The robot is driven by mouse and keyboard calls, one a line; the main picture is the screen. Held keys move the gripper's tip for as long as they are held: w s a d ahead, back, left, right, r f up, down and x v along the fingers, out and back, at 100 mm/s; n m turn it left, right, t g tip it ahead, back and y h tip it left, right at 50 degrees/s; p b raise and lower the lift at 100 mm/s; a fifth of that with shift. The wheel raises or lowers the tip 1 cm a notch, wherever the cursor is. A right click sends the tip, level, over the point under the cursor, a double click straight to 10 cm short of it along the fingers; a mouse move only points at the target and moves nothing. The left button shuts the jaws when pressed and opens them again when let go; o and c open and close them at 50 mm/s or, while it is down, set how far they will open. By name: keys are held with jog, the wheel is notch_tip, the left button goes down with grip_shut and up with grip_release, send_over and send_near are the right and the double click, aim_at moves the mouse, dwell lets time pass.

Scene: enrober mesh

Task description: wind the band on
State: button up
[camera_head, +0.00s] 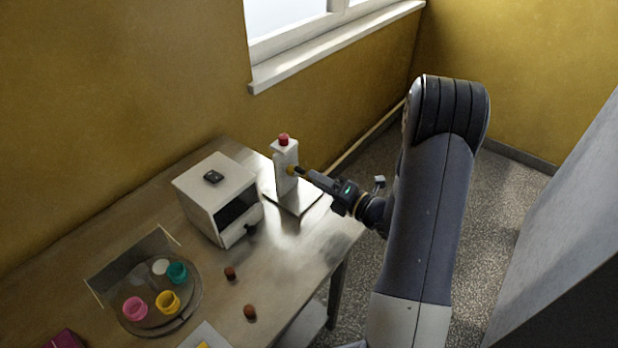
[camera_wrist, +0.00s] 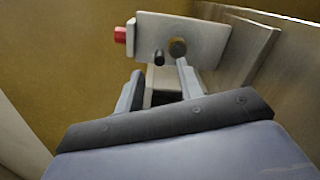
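A white post (camera_head: 285,168) with a red button (camera_head: 283,139) on top stands on a metal base plate (camera_head: 301,201). A small yellowish knob (camera_head: 291,170) is on its side. In the wrist view the post (camera_wrist: 205,42) lies sideways, with the red button (camera_wrist: 120,34) at left. A round brownish knob (camera_wrist: 178,47) and a short black peg (camera_wrist: 158,56) show on its face. My gripper (camera_head: 302,172) points at this face; in the wrist view its fingers (camera_wrist: 158,79) are apart, with the peg just beyond the gap. I cannot tell whether they touch. I cannot make out a band.
A white box (camera_head: 202,187) with a dark front opening stands left of the post. A round tray (camera_head: 189,322) holds several coloured cups. Two small brown pieces (camera_head: 230,273) (camera_head: 250,312) lie on the table (camera_head: 290,287). A yellow wall and window sill (camera_head: 330,48) are behind.

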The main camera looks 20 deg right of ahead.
jog(key=b+v, duration=0.1)
jog(key=v, duration=0.5)
